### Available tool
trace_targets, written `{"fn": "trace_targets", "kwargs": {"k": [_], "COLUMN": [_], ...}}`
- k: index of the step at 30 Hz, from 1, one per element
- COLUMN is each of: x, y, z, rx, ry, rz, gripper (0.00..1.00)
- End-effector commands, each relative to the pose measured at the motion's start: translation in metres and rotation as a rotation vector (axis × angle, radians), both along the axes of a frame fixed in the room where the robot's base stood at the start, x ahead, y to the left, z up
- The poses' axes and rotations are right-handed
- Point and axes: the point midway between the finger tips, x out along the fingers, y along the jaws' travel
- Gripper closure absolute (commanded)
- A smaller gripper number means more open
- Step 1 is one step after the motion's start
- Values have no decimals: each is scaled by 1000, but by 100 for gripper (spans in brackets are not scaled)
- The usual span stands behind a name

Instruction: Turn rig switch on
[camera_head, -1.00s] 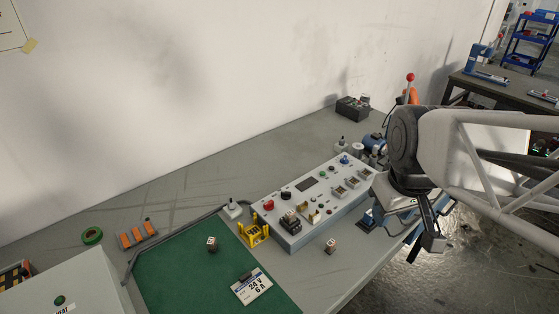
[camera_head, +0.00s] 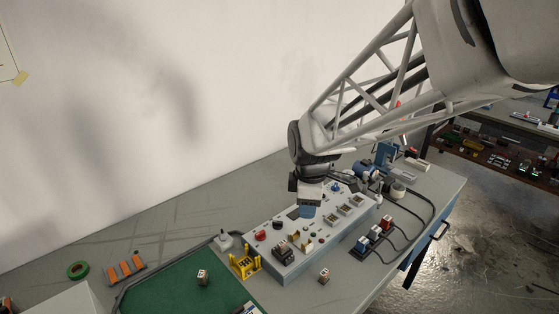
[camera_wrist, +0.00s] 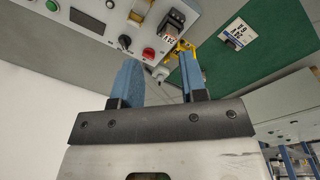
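The grey rig panel box (camera_head: 326,228) stands on the bench with a red button (camera_head: 261,236), a black knob (camera_head: 278,226), a black switch block (camera_head: 284,250) and a blue knob (camera_head: 335,188). I cannot tell which control is the rig switch. My gripper (camera_head: 307,211) points down over the panel's middle and hides part of its top. In the wrist view my gripper (camera_wrist: 158,70) has its two blue fingers apart with nothing between them. There the red button (camera_wrist: 149,53), black knob (camera_wrist: 125,41) and switch block (camera_wrist: 171,24) lie beyond the fingertips.
A yellow holder (camera_head: 244,263) stands at the panel's left end beside the green mat (camera_head: 180,290). A small cube (camera_head: 324,275) lies in front of the panel. A block with red, white and blue parts (camera_head: 371,240) and cables stand to the right.

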Motion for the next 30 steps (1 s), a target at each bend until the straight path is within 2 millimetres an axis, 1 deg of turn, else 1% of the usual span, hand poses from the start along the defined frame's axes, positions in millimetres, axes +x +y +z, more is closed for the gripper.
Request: {"fn": "trace_targets", "kwargs": {"k": [1,9,15,18,21,24,30], "x": [7,40,61,68,73,76,77], "y": [10,57,94,109,120,127,130], "z": [-7,-41,-70,-82,-91,-96,-100], "rx": [-5,-29,-41,-46,-50,-51,-52], "ry": [8,34,51,58,62,64,66], "rz": [55,372,601,695,765,809,834], "gripper": [61,61,61,61,61,61,61]}}
